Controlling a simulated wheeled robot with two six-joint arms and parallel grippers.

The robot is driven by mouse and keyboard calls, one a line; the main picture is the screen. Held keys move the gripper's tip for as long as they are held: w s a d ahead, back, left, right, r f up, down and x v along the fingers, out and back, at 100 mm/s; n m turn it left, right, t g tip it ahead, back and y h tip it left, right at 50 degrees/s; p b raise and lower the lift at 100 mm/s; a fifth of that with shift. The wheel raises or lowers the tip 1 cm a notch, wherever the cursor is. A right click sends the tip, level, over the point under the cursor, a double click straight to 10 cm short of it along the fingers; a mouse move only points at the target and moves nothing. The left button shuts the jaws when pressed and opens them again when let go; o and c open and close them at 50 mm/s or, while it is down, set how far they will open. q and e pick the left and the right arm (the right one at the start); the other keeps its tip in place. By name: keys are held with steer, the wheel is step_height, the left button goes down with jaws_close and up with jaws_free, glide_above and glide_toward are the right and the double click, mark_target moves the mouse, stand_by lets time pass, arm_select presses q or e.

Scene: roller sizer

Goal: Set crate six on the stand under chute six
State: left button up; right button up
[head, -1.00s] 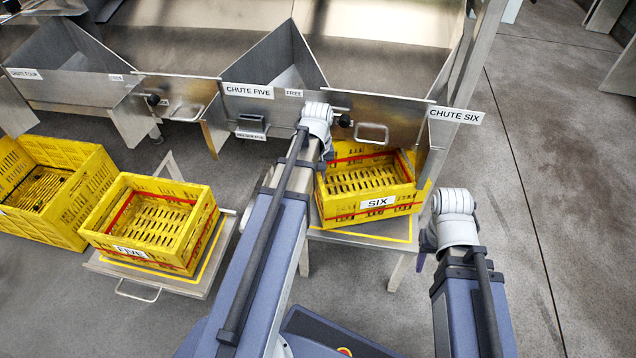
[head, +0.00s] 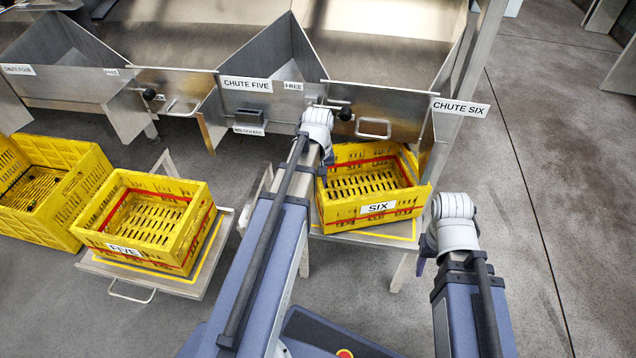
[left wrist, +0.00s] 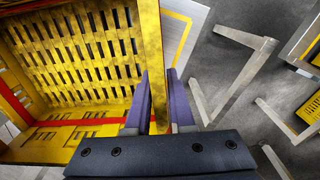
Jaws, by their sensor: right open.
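Yellow crate six (head: 347,217), with a white SIX label and red bands, is over the yellow-edged stand (head: 395,241) under chute six (head: 375,103). It looks slightly turned against the stand's edge. I cannot tell whether its base rests fully on the stand. My left gripper (head: 324,171) is at its left wall; in the left wrist view the fingers (left wrist: 158,105) are shut on that wall (left wrist: 150,45), one on each side. The crate looks empty. My right gripper (head: 421,266) is open and empty, to the right of the stand; its fingers are mostly hidden.
Crate five (head: 90,240) sits on a stand (head: 195,288) to the left, with another yellow crate (head: 45,240) beyond it. Chute five (head: 265,62) and the CHUTE SIX sign (head: 461,107) stand behind. Open floor (head: 570,190) lies to the right.

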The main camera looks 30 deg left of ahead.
arm_select(q)
steer(key=o, duration=0.3)
steer(key=shift+r, duration=0.1)
step_height(320, 180, up, 12)
steer(key=p, duration=1.2)
steer(key=shift+r, duration=0.15)
steer(key=s+d+m, duration=0.1)
steer(key=d, duration=0.2)
steer(key=s+d+m, duration=0.1)
steer(key=d+m, duration=0.1)
steer(key=d, duration=0.2)
steer(key=s+d+m, duration=0.1)
steer(key=d, duration=0.3)
steer(key=shift+s+m+y, duration=0.3)
steer(key=shift+s, duration=0.1)
steer(key=s+d+m, duration=0.2)
steer(key=d, duration=0.2)
steer(key=s+d+m, duration=0.2)
steer(key=s+d, duration=0.1)
steer(key=d, duration=0.1)
steer(key=s+d+m, duration=0.3)
steer(key=d, duration=0.1)
steer(key=shift+s+d+y, duration=0.25)
steer(key=shift+d+y, duration=0.05)
steer(key=shift+y, duration=0.1)
